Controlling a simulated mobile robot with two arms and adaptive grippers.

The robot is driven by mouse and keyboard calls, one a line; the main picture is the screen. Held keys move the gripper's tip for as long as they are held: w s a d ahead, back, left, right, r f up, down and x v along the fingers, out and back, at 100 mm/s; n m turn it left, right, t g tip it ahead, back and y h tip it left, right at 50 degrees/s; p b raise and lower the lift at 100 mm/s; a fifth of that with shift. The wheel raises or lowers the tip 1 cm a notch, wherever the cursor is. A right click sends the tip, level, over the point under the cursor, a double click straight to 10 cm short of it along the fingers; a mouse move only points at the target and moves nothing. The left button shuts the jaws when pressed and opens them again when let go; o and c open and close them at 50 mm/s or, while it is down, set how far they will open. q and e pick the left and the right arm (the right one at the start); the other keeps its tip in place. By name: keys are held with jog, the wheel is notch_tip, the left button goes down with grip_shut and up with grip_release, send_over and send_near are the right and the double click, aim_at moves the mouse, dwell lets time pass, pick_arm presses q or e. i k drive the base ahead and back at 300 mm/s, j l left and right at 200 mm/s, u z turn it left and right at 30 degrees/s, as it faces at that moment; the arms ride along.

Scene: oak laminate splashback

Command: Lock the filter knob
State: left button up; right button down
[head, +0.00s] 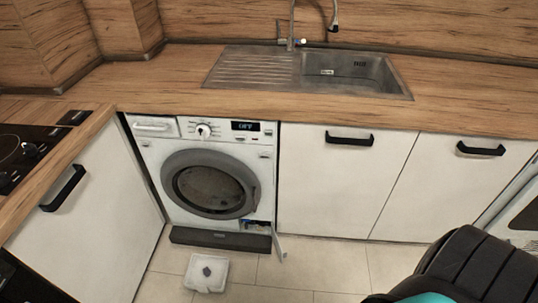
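The white washing machine (265,150) stands under the counter, its round door (210,190) shut. At its lower right a small filter opening (254,225) shows, with a narrow white flap (279,246) swung open at its right side. Something small and bluish or dark is inside the opening; the filter knob and its angle are too small to make out. No gripper fingers show. A black ribbed and teal part of my arm (470,270) fills the lower right corner, well apart from the machine.
A white tray (192,283) with a small dark thing (207,271) lies on the tiled floor in front of the machine. A dark bar (210,239) runs along the machine's foot. White cabinets (340,190) with black handles flank it. The floor between tray and arm is clear.

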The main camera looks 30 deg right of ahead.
aim_at(260, 223)
jog(key=j+z, duration=0.1)
jog(key=z, duration=1.1)
jog(key=i+j, duration=0.05)
